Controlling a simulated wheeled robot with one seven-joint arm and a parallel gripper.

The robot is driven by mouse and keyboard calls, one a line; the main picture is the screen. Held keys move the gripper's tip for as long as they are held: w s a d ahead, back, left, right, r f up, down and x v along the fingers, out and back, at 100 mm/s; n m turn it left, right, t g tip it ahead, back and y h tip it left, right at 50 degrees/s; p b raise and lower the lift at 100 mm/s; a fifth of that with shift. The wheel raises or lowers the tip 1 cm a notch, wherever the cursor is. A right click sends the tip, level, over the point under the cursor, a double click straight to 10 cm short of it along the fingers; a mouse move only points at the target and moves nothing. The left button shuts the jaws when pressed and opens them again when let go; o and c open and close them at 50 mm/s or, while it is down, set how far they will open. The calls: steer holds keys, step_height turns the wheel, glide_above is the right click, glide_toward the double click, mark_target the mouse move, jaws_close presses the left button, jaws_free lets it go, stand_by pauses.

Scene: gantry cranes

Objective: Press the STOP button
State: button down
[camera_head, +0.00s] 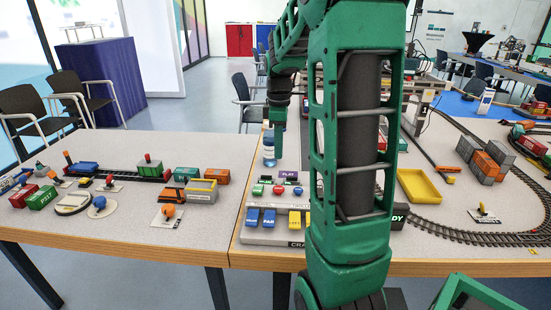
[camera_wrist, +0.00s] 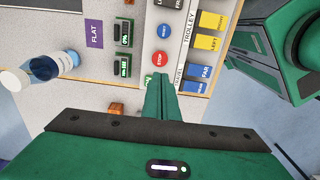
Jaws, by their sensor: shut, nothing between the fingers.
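The red STOP button (camera_wrist: 160,58) is on the light grey control panel (camera_wrist: 147,42) in the wrist view, with a blue button (camera_wrist: 164,31) beyond it. It also shows in the head view as a small red button (camera_head: 278,190) between a green and a blue one. My gripper (camera_wrist: 161,78) is shut and empty. Its fingertips appear just short of the red button in the wrist view; I cannot tell their height above the panel. In the head view my gripper (camera_head: 277,150) hangs pointing down behind the panel's buttons.
Blue and yellow keys (camera_wrist: 207,42) lie right of the STOP button in the wrist view. A bottle (camera_wrist: 45,68) and a purple label (camera_wrist: 95,34) are at left. In the head view, a yellow tray (camera_head: 422,186) and train tracks lie right, and model wagons (camera_head: 150,168) left.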

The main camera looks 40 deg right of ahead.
mark_target(279, 189)
step_height(279, 189, down, 12)
steer(key=shift+f, duration=0.15)
stand_by(0.3)
steer(key=shift+s+f, duration=0.1)
steer(key=shift+f, duration=0.45)
steer(key=shift+s+f, duration=0.1)
steer(key=shift+f, duration=0.1)
steer(key=shift+s, duration=0.3)
steer(key=shift+w+r, duration=0.35)
steer(key=shift+r, duration=0.15)
steer(key=shift+w+r, duration=0.5)
steer(key=shift+w, duration=0.05)
step_height(279, 189, up, 13)
steer(key=shift+s, duration=0.45)
